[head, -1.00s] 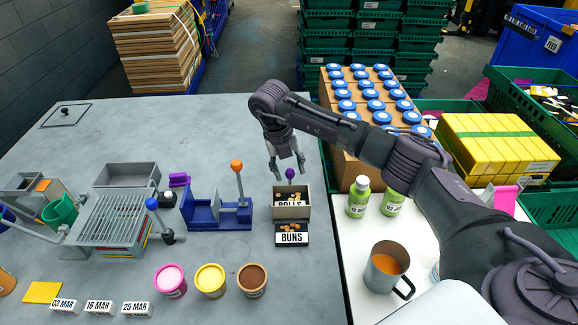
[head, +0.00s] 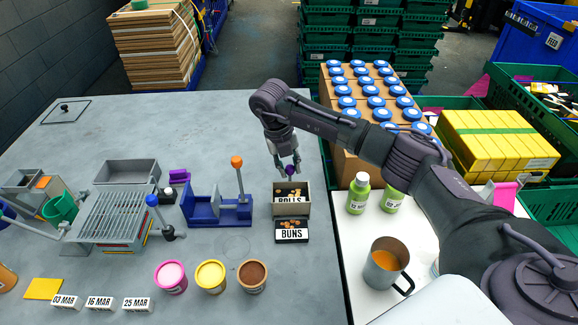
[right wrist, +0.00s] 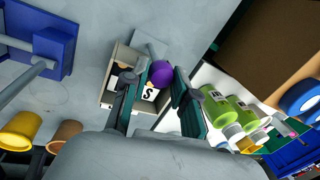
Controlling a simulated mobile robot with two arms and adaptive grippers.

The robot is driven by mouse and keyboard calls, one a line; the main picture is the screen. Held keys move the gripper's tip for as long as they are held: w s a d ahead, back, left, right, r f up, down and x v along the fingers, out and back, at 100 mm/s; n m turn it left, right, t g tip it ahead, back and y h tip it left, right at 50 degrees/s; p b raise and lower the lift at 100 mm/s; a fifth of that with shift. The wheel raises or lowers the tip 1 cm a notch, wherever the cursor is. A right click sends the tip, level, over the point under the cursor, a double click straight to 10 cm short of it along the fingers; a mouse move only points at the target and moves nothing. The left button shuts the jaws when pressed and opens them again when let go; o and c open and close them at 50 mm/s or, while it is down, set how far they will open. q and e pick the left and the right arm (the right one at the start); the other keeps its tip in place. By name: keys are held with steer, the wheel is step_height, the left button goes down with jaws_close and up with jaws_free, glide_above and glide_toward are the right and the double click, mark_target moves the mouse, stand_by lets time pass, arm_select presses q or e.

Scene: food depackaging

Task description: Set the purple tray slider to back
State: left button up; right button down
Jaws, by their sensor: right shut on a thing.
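The slider's purple ball knob (head: 290,170) stands at the back of a small beige tray box (head: 306,204). The box holds food pieces and a ROLLS label. A dark BUNS label (head: 292,235) is at its front. My right gripper (head: 287,168) is shut on the purple knob from above. In the right wrist view, the purple knob (right wrist: 161,74) sits between the two fingers, over the tray box (right wrist: 110,90). The fingers hide part of the box. My left gripper is not in view.
A blue fixture (head: 218,214) with an orange-knobbed lever stands left of the box. Pink (head: 171,277), yellow (head: 211,279) and brown (head: 252,276) tubs stand in front. Green bottles (head: 358,194) and a grey mug (head: 387,265) stand to the right. The table behind is clear.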

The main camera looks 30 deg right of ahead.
steer(key=w+d+b, duration=0.3)
steer(key=w+b, duration=0.2)
steer(key=w, duration=0.1)
steer(key=shift+r, duration=0.2)
steer(key=c, duration=1.1)
jaws_free()
steer(key=shift+c, duration=0.2)
steer(key=shift+o, duration=1.2)
steer(key=shift+w+f, duration=0.1)
steer(key=shift+f, duration=0.1)
